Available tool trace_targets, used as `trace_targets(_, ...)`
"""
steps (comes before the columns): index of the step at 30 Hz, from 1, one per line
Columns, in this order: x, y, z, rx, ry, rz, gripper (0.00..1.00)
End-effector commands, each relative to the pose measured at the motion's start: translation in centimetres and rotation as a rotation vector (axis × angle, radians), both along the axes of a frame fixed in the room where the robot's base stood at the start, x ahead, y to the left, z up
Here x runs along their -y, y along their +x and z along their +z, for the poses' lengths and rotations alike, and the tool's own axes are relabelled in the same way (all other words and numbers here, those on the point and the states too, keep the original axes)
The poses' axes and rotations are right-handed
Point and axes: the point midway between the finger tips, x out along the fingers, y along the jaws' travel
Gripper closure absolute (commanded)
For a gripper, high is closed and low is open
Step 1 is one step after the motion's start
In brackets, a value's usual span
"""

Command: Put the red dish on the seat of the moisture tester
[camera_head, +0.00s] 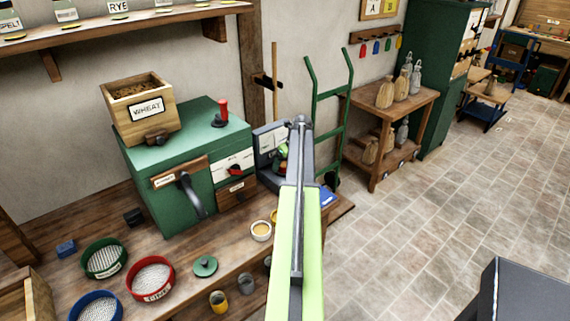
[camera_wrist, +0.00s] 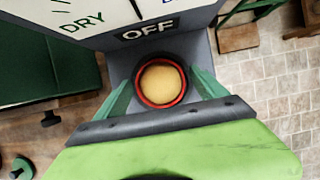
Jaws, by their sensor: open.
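The red dish (camera_wrist: 161,84) holds yellowish meal. In the wrist view it sits level in the dark round seat of the moisture tester (camera_wrist: 196,44), below the dial panel with "DRY" and "OFF". My gripper (camera_wrist: 162,86) is open, with one green finger on each side of the dish and a gap visible at both sides. In the head view the grey tester (camera_head: 264,138) stands right of the green mill, and my arm hides most of it and the dish.
The green mill (camera_head: 150,190) with a wheat box (camera_head: 140,108) stands left. A pale bowl (camera_head: 261,231), a green lid (camera_head: 205,266), small cups and several sieves (camera_head: 151,280) lie on the bench. A green hand truck (camera_head: 331,95) stands behind. The tiled floor at right is open.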

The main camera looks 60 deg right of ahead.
Motion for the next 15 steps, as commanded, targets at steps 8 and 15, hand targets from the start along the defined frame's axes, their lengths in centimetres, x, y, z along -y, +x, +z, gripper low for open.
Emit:
trace_targets(8,0.0,0.0,0.8,0.0,0.0,0.0,0.18)
trace_targets(15,-0.6,-1.3,4.7,0.0,0.0,-0.001,0.18)
